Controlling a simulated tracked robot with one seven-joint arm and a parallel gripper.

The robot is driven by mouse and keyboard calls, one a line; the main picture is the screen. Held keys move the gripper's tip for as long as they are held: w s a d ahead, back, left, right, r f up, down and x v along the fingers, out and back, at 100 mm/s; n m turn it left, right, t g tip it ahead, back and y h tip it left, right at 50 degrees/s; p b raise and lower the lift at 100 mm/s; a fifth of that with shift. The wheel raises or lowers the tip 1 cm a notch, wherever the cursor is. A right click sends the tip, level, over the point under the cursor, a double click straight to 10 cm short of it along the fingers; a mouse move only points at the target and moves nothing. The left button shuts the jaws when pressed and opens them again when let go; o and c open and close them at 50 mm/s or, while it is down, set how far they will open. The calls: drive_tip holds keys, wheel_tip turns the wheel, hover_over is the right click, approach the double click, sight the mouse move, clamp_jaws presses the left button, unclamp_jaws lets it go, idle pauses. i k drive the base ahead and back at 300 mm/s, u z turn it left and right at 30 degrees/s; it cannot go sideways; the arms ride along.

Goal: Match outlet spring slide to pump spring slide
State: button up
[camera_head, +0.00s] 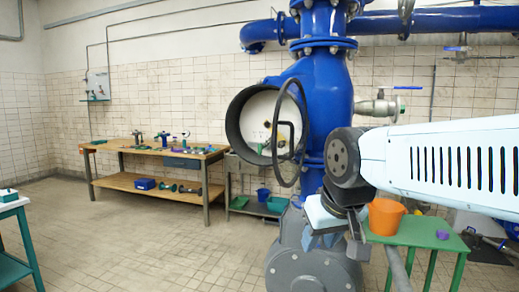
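I cannot make out either the outlet spring slide or the pump spring slide at this size. The large blue pump pipe (325,88) stands upright in the middle. On its left is a round dark-rimmed housing with a pale face (262,112); small brass and dark fittings show on it. A dark handwheel (303,165) stands in front and partly hides that face. My arm reaches in from the right and bends down in front of the pipe. My gripper (356,245) appears as a dark shape below the wrist; its fingers cannot be made out.
A wooden workbench (150,149) with several fittings stands at the back left. A green table (425,233) with an orange bucket (385,216) and a purple item (442,234) is at right. A grey flanged casing (310,262) fills the lower middle. The tiled floor at left is open.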

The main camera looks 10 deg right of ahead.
sight(261, 147)
drive_tip(key=z, duration=0.1)
drive_tip(key=k, duration=1.25)
drive_tip(key=u, duration=0.55)
drive_tip(key=i, duration=2.15)
drive_tip(key=z, duration=0.4)
